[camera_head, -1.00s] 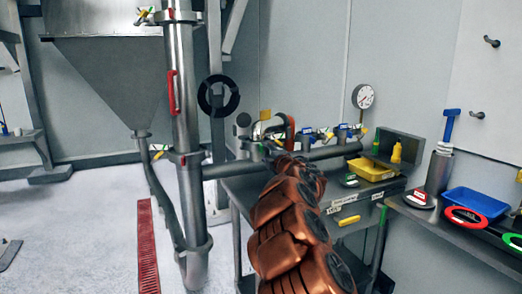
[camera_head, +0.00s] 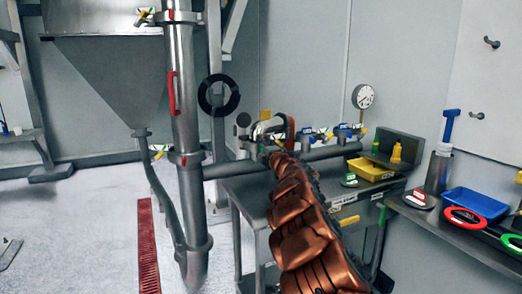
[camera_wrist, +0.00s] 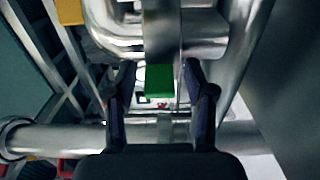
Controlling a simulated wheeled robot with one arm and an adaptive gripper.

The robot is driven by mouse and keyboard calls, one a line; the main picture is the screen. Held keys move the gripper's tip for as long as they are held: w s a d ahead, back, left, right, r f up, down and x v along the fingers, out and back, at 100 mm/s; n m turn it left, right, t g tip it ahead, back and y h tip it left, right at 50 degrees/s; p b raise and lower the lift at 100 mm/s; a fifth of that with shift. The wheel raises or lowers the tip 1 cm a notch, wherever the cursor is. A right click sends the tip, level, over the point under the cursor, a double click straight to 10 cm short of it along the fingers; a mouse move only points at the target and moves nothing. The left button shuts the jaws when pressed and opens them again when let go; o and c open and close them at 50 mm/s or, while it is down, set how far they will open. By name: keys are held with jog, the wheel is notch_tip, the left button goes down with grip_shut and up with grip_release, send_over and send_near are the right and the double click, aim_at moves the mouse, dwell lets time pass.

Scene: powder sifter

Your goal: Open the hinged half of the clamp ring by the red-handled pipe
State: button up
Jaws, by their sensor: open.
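The upright steel pipe (camera_head: 184,112) with a red handle (camera_head: 172,92) stands left of centre. It carries an upper clamp ring (camera_head: 172,17) and a lower clamp ring (camera_head: 186,157) with coloured tabs. My arm reaches toward shiny fittings (camera_head: 268,130) on the bench, and its end hides my gripper in the head view. In the wrist view, my gripper (camera_wrist: 160,105) is open. A green block (camera_wrist: 159,80) shows between its fingers, below a shiny rounded metal part (camera_wrist: 165,35); I cannot tell whether the fingers touch it, or which ring half this is.
A horizontal pipe (camera_head: 235,170) runs from the upright pipe to the bench (camera_head: 245,187). The bench holds blue-tabbed valves (camera_head: 343,133), a gauge (camera_head: 363,96) and a yellow tray (camera_head: 371,169). A side table holds a blue tray (camera_head: 475,203). Floor at left is mostly clear.

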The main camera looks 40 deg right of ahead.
jog(key=shift+c, duration=0.2)
jog(key=shift+r, duration=0.1)
grip_shut()
jog(key=shift+r, duration=0.1)
